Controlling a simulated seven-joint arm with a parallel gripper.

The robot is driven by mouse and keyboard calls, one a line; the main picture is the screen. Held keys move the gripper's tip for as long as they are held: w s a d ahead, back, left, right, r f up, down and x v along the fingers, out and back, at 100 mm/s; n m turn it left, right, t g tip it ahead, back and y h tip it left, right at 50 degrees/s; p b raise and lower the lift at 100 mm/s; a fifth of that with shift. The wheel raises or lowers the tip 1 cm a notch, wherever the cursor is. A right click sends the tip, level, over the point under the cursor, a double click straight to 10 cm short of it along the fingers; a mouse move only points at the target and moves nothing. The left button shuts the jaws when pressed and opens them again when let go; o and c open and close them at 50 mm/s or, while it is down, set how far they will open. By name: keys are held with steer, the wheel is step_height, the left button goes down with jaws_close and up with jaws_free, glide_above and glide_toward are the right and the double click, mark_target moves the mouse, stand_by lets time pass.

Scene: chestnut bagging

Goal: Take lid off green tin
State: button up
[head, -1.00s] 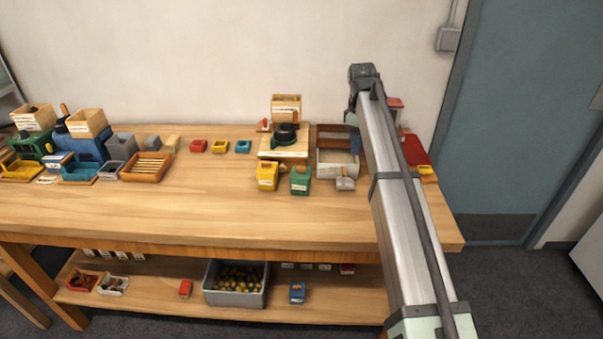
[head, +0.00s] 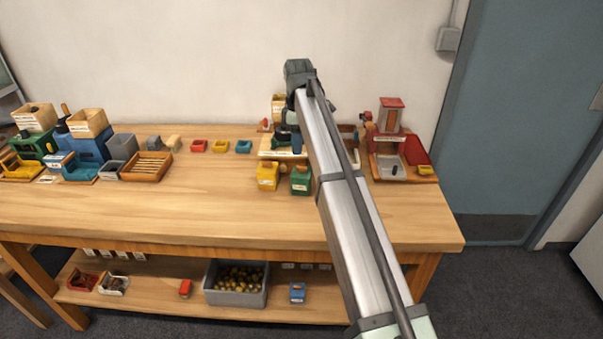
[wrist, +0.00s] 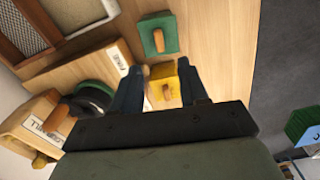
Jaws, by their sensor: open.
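The green tin (head: 300,181) stands near the front middle of the bench, just right of the yellow tin (head: 267,176). In the wrist view the green tin (wrist: 172,45) is seen from above, with a wooden knob (wrist: 158,41) on its green lid. It lies just beyond my fingertips. My gripper (wrist: 160,70) is open and empty, pointing down. The yellow tin (wrist: 160,91), also with a wooden knob, shows between the fingers, below them as far as I can tell. In the head view my arm hides most of the gripper.
A wooden stand with a black and green round part (wrist: 92,98) is close on the left in the wrist view. A mesh-bottomed tray (wrist: 30,22) lies beyond it. A red-and-grey station (head: 391,168) stands at the bench's right end. The bench front left of the tins is clear.

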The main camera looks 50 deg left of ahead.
mark_target(302, 171)
steer(key=shift+f, duration=3.95)
jaws_close()
